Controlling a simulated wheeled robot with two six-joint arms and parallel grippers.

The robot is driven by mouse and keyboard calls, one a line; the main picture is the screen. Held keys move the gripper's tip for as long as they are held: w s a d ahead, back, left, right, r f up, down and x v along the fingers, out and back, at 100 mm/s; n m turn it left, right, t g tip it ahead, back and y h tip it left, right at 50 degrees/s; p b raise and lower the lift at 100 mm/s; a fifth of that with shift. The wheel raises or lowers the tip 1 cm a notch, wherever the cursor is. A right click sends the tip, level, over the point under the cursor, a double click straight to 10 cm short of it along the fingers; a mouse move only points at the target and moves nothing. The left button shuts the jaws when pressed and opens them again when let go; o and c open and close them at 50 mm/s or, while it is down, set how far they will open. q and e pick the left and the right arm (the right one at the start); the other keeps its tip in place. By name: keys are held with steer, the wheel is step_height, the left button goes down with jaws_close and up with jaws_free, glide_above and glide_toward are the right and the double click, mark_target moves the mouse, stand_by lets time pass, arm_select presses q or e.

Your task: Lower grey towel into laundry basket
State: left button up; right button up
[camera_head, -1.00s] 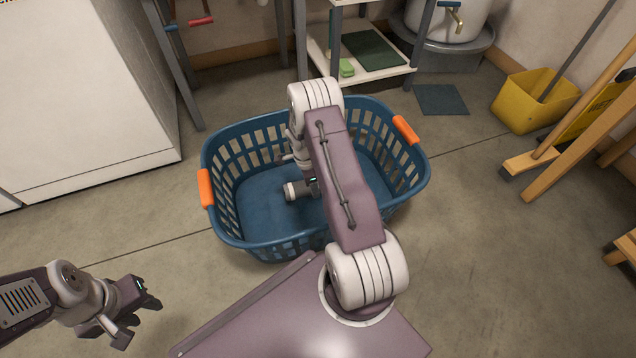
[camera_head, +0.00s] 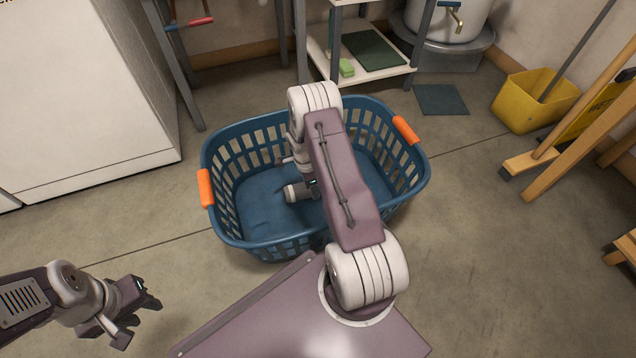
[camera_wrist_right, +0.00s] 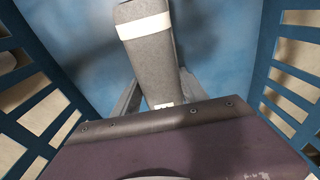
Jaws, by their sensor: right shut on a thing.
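The blue laundry basket (camera_head: 228,238) with orange handles stands upright on the floor in the middle of the head view. My right arm reaches over its near rim and down inside. In the right wrist view my right gripper (camera_wrist_right: 159,88) is shut on the grey towel (camera_wrist_right: 150,55), a rolled bundle with a white band. The towel is inside the basket, over its blue bottom; I cannot tell whether it touches it.
A white appliance (camera_head: 85,100) stands at left. A shelf unit (camera_head: 375,75) with a green sponge (camera_head: 347,68) is behind the basket. A yellow bucket (camera_head: 530,102) and a wooden stand (camera_head: 575,145) are at right. Bare floor surrounds the basket.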

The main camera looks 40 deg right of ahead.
steer(key=shift+f, duration=1.15)
stand_by(0.4)
steer(key=o, duration=1.7)
steer(key=shift+c, duration=0.2)
steer(key=shift+r, duration=0.1)
steer(key=r+p, duration=0.2)
steer(key=r, duration=0.1)
steer(key=r+p, duration=0.3)
steer(key=a+r+p, duration=0.1)
steer(key=r+p, duration=0.1)
steer(key=r, duration=0.1)
steer(key=shift+w+p, duration=0.25)
steer(key=shift+p, duration=0.05)
steer(key=shift+f, duration=0.1)
